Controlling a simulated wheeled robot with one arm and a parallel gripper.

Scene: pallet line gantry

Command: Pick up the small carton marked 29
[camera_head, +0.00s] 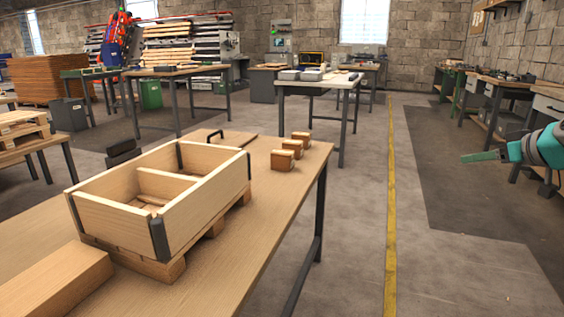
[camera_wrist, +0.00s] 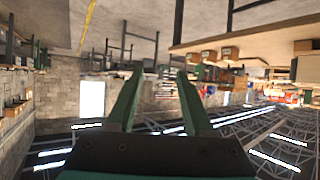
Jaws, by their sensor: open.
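Three small brown cartons stand in a row near the far right edge of the wooden table: a near carton (camera_head: 282,161), a middle carton (camera_head: 292,147) and a far carton (camera_head: 301,138). Their markings are too small to read, so I cannot tell which is 29. The wrist view is upside down and shows small cartons (camera_wrist: 228,53) along the table edge. My gripper (camera_head: 466,158) is at the right of the head view, over the floor and well apart from the cartons. Its green fingers (camera_wrist: 158,78) are spread and empty in the wrist view.
The table (camera_head: 240,255) also bears a large open wooden crate (camera_head: 110,217) on a small pallet (camera_head: 160,267), left of the cartons, and a wooden block (camera_head: 55,282). Open floor with a yellow line (camera_head: 391,200) lies between table and gripper. Workbenches (camera_head: 500,87) line the right wall.

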